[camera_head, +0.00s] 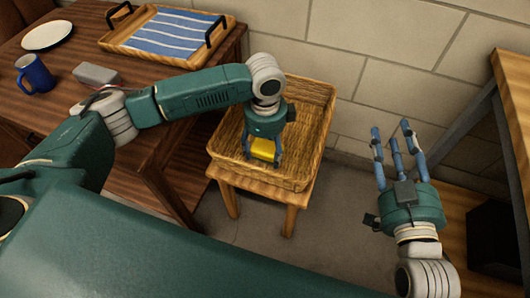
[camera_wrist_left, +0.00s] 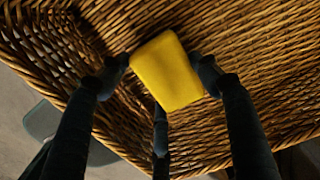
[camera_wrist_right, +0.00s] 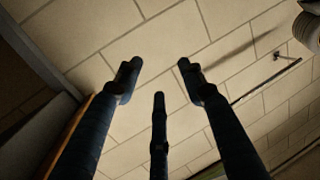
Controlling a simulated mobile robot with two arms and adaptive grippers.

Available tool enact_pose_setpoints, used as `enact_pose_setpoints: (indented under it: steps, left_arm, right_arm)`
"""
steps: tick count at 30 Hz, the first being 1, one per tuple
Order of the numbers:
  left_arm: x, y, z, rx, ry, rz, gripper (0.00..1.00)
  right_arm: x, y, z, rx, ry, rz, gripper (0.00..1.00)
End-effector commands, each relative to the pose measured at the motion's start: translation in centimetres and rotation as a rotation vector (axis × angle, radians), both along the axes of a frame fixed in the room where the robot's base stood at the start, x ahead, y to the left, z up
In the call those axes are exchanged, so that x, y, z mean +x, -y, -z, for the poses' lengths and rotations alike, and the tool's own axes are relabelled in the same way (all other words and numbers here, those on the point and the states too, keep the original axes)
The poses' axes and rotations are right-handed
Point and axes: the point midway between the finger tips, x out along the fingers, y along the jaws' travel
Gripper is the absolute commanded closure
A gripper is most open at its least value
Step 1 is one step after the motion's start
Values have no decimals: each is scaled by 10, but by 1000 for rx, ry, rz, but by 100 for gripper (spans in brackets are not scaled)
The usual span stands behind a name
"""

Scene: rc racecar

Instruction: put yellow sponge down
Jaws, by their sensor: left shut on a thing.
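The yellow sponge (camera_head: 263,149) is between the fingers of my left gripper (camera_head: 262,155), inside the wicker basket (camera_head: 316,128). The left wrist view shows the sponge (camera_wrist_left: 166,72) held between the fingertips over the basket weave (camera_wrist_left: 265,60). My left gripper points down and is shut on the sponge. I cannot tell whether the sponge touches the basket floor. My right gripper (camera_head: 393,135) is raised at the right with its fingers spread, open and empty. In the right wrist view the right gripper (camera_wrist_right: 158,80) has only wall behind it.
The basket rests on a small wooden stool (camera_head: 232,203) near the wall. At left, a wooden table (camera_head: 50,118) bears a blue mug (camera_head: 36,74), a white plate (camera_head: 47,35), a grey block (camera_head: 96,74) and a tray (camera_head: 117,46) with striped cloth. A wooden shelf stands at right.

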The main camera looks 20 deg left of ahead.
Motion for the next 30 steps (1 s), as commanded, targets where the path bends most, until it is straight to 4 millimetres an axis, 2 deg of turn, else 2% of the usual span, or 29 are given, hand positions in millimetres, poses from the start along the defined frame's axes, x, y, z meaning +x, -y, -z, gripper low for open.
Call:
enact_pose_setpoints:
  steps: [3, 6, 21, 22, 24, 30]
  left_arm:
    - [0, 0, 8, 0, 0, 0, 55]
    - [0, 0, 9, 0, 0, 0, 55]
    - [0, 0, 11, 0, -1, 0, 55]
    - [0, 0, 11, 0, 0, 0, 33]
    - [0, 0, 11, 0, 0, 0, 19]
    - [0, 0, 11, 0, 0, 0, 18]
  right_arm:
    - [1, -2, -13, 15, 59, -4, 60]
    - [1, -3, -18, 20, 75, -5, 60]
    - [1, -2, -10, 10, 40, -3, 60]
    - [1, -2, -9, 10, 38, -3, 60]
    - [1, -2, -9, 10, 38, -3, 60]
    - [1, -2, -10, 10, 39, -2, 60]
